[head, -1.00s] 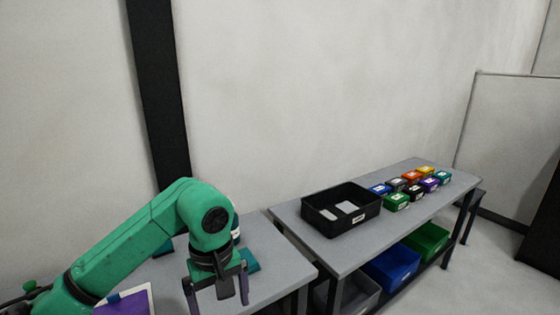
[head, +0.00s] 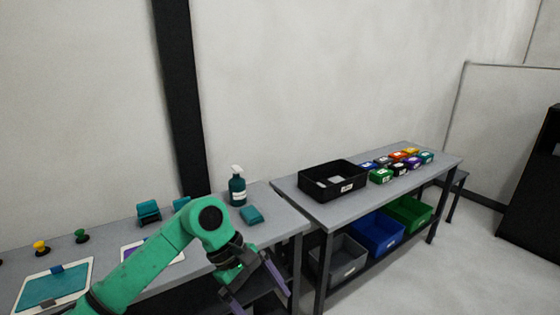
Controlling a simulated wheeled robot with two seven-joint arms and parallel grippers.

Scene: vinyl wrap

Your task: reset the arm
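My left arm, green, comes in from the lower left of the head view. My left gripper (head: 258,287) hangs in front of the near table's front edge, pointing down and to the right. Its two dark fingers are spread apart with nothing seen between them. My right gripper is out of the picture.
The near table (head: 283,223) holds a spray bottle (head: 237,188), a teal block (head: 251,215), a teal panel (head: 53,287) and a purple panel (head: 135,248). The far table (head: 330,212) holds a black crate (head: 310,188) and several small coloured boxes. Bins, including a blue one (head: 377,238), stand below.

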